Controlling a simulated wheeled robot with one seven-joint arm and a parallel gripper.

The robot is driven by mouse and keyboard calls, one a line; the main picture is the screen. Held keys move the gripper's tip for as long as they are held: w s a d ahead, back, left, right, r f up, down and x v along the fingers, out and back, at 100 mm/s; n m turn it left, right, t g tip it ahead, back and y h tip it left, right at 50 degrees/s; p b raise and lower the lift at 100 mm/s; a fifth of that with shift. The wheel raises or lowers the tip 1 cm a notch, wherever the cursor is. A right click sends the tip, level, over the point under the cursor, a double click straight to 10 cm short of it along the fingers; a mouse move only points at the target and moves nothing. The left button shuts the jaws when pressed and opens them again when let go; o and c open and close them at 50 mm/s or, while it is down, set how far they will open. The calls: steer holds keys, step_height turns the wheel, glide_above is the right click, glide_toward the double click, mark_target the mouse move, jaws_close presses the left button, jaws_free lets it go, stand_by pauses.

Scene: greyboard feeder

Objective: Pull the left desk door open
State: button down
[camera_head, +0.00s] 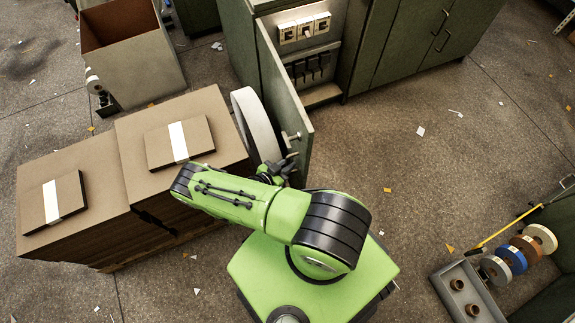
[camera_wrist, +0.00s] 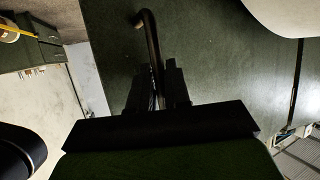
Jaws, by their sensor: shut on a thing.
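The left desk door (camera_head: 284,97) is a dark green panel that stands swung well out from the green desk (camera_head: 240,45). The opening beside it shows a grey panel with switches and dark items below. The door face also fills much of the wrist view (camera_wrist: 215,65). My gripper (camera_wrist: 160,85) is shut on the door's bar handle (camera_wrist: 151,38), which passes between the fingers; its upper bend sticks out beyond them. In the head view my gripper (camera_head: 287,168) is at the door's outer end, partly hidden by my wrist, beside the handle (camera_head: 292,136).
A large pale disc (camera_head: 243,108) stands close to the door on its left. Stacks of brown board (camera_head: 90,165) lie left of my arm. An open bin (camera_head: 145,75) is behind them. Rolls (camera_head: 510,258) and a grey tray (camera_head: 462,295) are at right.

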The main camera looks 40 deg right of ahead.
steer(key=c, duration=1.2)
jaws_free()
steer(key=shift+o, duration=0.2)
steer(key=shift+a, duration=0.1)
steer(key=p+v, duration=0.3)
steer(key=v, duration=1.2)
steer(key=shift+a+r, duration=0.2)
steer(key=shift+a, duration=0.05)
